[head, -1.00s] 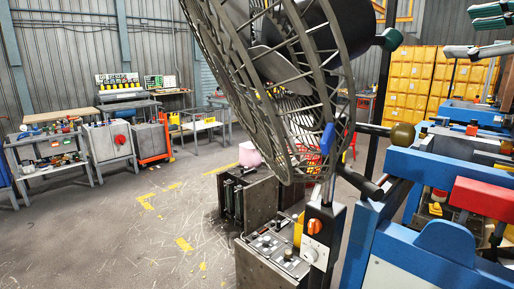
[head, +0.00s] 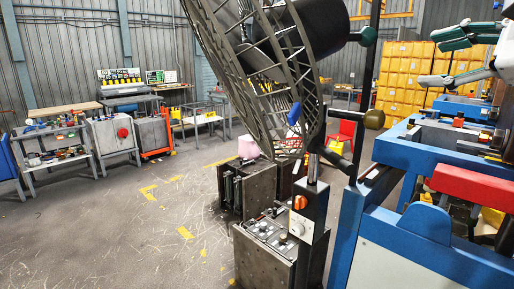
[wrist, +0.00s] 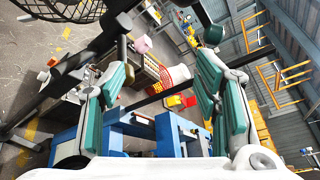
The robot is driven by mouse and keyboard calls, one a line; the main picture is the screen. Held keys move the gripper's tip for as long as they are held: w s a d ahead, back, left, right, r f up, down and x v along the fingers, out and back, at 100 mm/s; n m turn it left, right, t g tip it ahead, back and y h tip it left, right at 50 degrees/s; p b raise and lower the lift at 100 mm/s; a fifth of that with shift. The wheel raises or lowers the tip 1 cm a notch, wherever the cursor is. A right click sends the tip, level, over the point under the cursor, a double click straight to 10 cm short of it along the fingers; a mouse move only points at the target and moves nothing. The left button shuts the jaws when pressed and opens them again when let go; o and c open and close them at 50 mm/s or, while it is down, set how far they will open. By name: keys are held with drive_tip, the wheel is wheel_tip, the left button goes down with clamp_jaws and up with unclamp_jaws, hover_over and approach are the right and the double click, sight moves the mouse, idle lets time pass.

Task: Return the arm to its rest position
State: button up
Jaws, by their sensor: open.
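My gripper (head: 434,62) shows at the upper right of the head view, with its teal-padded fingers spread apart and nothing between them. It is up in the air, above and beyond the blue-framed machine (head: 440,160). In the wrist view my gripper (wrist: 166,42) also has its two fingers wide apart and empty, tilted over the blue frame below. Only a small part of my arm shows at the right edge of the head view.
A large caged fan (head: 250,70) stands close in the middle, beside a grey control box (head: 275,237). Stacked yellow bins (head: 405,80) stand behind. Workbenches (head: 60,140) line the left wall. The floor (head: 110,225) at left is open.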

drive_tip(key=s+a+f+n+g, duration=0.4)
drive_tip(key=s+a+f+n, duration=0.15)
drive_tip(key=f, duration=0.35)
drive_tip(key=s+a+f+n+g, duration=0.3)
drive_tip(key=s+a+f+n, duration=0.15)
drive_tip(key=a+f, duration=0.3)
drive_tip(key=s+d+f+n+g+h, duration=0.2)
drive_tip(key=s+f+n+h, duration=0.3)
drive_tip(key=s+f+n, duration=0.3)
wheel_tip(320, 180, down, 3)
drive_tip(key=n, duration=0.2)
drive_tip(key=shift+d+r+n+g+h, duration=0.15)
drive_tip(key=shift+d+n+g+h, duration=0.15)
drive_tip(key=shift+g+h, duration=0.1)
drive_tip(key=shift+s, duration=0.1)
idle(1.2)
